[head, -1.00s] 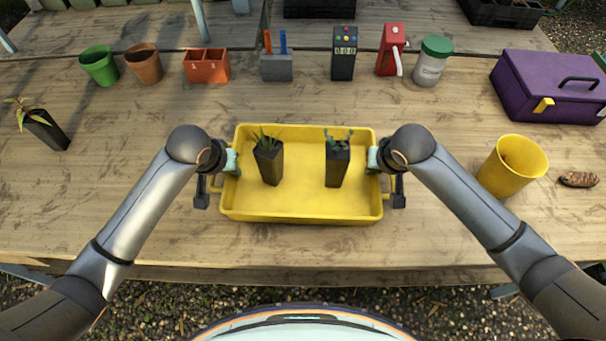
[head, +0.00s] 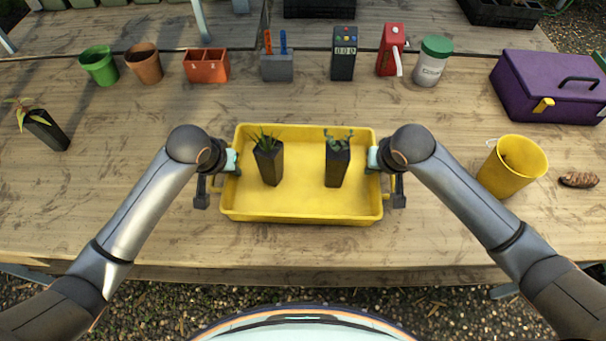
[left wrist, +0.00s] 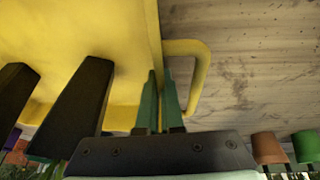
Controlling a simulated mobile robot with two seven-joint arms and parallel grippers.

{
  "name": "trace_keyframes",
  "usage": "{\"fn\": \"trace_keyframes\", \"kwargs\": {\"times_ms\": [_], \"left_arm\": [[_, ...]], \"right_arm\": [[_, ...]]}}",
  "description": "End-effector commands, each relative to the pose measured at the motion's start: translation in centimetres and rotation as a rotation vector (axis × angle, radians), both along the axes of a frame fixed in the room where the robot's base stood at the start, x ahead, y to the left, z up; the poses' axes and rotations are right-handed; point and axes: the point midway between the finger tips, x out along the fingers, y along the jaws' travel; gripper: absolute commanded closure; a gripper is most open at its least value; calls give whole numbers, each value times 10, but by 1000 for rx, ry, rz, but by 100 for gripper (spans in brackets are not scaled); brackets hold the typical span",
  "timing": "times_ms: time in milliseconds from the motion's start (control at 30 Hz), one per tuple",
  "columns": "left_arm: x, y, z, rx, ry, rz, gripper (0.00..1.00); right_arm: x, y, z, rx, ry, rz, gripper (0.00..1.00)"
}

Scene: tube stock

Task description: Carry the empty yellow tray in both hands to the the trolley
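The yellow tray (head: 302,208) sits on the wooden table in the middle of the head view. It is not empty: two dark pots with plants, one on the left (head: 269,164) and one on the right (head: 337,166), stand in it. My left gripper (head: 232,161) is at the tray's left side. In the left wrist view its fingers (left wrist: 160,100) are close together with the tray wall between them, beside the yellow handle (left wrist: 203,75). My right gripper (head: 373,159) is at the tray's right side; its finger gap is hidden. I cannot make out a trolley.
A yellow cup (head: 512,168), a brown object (head: 578,180) and a purple toolbox (head: 545,85) are at right. A dark potted plant (head: 47,130) leans at left. Pots, holders and bottles line the back, including a green pot (head: 99,66). The front table strip is clear.

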Motion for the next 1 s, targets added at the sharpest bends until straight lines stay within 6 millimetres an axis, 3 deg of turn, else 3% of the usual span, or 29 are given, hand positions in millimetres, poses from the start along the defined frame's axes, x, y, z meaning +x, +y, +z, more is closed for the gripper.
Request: {"fn": "trace_keyframes", "kwargs": {"times_ms": [633,1000], "left_arm": [[1,1,48,0,-3,2,100],[1,1,51,0,-3,2,100]], "right_arm": [[1,-1,48,-1,-2,-1,100],[1,-1,50,-1,-2,-1,100]]}}
